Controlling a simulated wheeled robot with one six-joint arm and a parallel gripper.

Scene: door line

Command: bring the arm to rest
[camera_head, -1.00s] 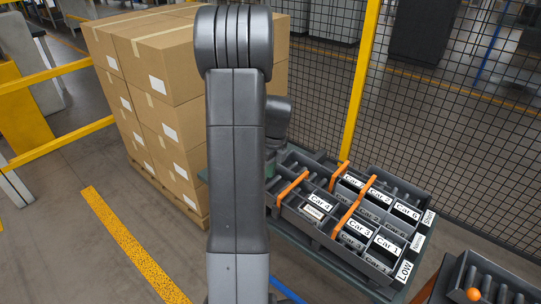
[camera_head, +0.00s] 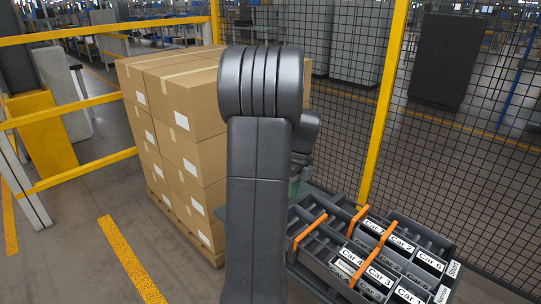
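My arm stands upright in the middle of the head view, its dark grey links filling the centre. A dark rack (camera_head: 330,262) with labelled compartments, such as "Car 4" and "Car 2", stands on a table to the right of my arm. Orange bars (camera_head: 362,221) lie across the rack. The lower part of the rack is cut off by the frame's bottom edge.
Stacked cardboard boxes (camera_head: 180,117) on a pallet stand behind and left of my arm. A black mesh fence with a yellow post (camera_head: 382,115) runs behind the rack. Yellow rails (camera_head: 75,114) are at the left. The floor at lower left is clear, with a yellow stripe (camera_head: 131,262).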

